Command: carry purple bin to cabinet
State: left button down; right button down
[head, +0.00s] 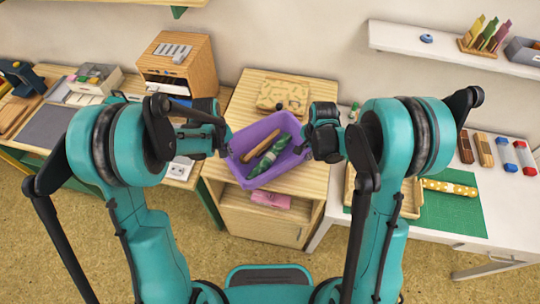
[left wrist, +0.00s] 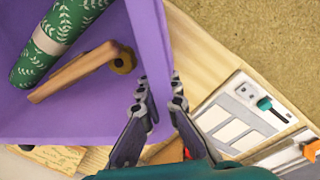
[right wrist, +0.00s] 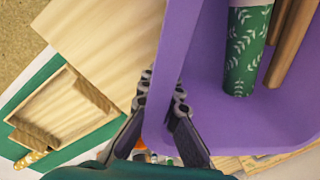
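The purple bin (head: 261,158) is between my two grippers, over the front part of the light wooden cabinet (head: 238,105). It holds a green leaf-patterned roll (head: 270,157) and a brown wooden-handled thing (head: 258,146). I cannot tell whether its base touches the cabinet top. My left gripper (left wrist: 160,95) has one finger inside and one outside the bin's wall, closed on it. My right gripper (right wrist: 162,95) pinches the opposite wall the same way; both walls show purple in the wrist views. The fingertips are small in the head view.
A patterned yellowish box (head: 282,94) lies at the back of the cabinet top. A pink item (head: 270,199) is in the cabinet's open shelf. A desk with a wooden drawer box (head: 178,66) is left; a white table with a green mat (head: 450,205) is right.

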pick_arm(q)
jog(key=c, duration=1.7)
grip_release()
jog(key=shift+f, duration=0.1)
pick_arm(e)
jog(key=c, duration=1.7)
grip_release()
jog(key=shift+r, duration=0.1)
pick_arm(q)
jog(key=r, duration=0.8)
jog(key=a+r, duration=0.1)
jog(key=r, duration=0.3)
jog(key=shift+s+a, duration=0.1)
jog(key=shift+s, duration=0.25)
pick_arm(e)
jog(key=r, duration=0.7)
jog(key=s+r, duration=0.1)
jog(key=r, duration=0.3)
jog(key=shift+d+r, duration=0.3)
jog(key=shift+d, duration=0.05)
jog(key=shift+s, duration=0.1)
